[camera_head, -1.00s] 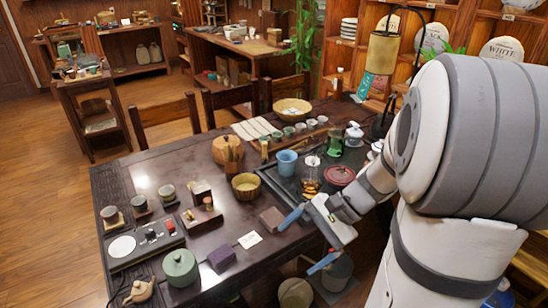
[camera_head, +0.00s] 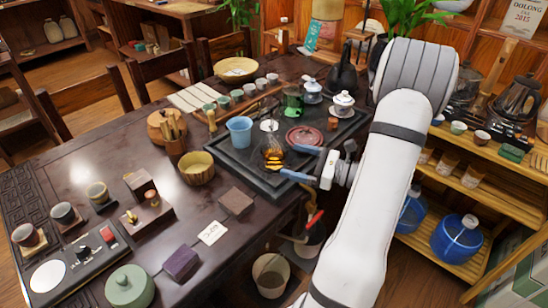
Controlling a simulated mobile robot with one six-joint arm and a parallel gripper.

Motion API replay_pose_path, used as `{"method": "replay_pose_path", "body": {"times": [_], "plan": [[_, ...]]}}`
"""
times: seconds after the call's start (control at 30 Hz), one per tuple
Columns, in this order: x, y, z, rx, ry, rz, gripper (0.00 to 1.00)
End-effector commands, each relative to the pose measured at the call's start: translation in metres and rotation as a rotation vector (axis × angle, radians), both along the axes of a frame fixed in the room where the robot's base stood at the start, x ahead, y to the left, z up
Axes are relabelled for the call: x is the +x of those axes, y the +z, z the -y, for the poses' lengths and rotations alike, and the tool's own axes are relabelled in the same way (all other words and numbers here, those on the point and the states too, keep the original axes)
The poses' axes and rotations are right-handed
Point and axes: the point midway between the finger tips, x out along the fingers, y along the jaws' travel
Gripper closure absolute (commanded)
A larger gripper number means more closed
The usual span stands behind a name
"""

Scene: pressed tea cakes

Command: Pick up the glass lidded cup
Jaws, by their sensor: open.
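The glass lidded cup (camera_head: 273,155) appears as a clear vessel with amber contents on the dark tea tray (camera_head: 238,165), near its front edge. Its upper part is hard to make out; a small pale round piece shows just above it. My gripper (camera_head: 288,160) is open, with its two blue-tipped fingers pointing left toward the cup from the right. The fingertips are close to the cup in the picture; I cannot tell whether they touch it. Nothing is held between the fingers.
A green glass pitcher (camera_head: 292,103) and white lidded bowls (camera_head: 343,103) stand farther back. A brown block (camera_head: 236,201) lies at the table's front.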

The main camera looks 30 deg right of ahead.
Motion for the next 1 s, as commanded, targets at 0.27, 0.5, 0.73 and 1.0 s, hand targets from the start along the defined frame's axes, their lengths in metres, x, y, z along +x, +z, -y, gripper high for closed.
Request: {"method": "replay_pose_path", "body": {"times": [0.27,0.5,0.73,1.0], "plan": [[0.020,0.000,-0.016,-0.001,-0.012,0.000,0.09],[0.043,0.000,-0.035,-0.002,-0.021,-0.001,0.09],[0.047,0.000,-0.037,-0.002,-0.024,-0.001,0.09],[0.047,0.000,-0.036,-0.002,-0.025,-0.001,0.24]]}}
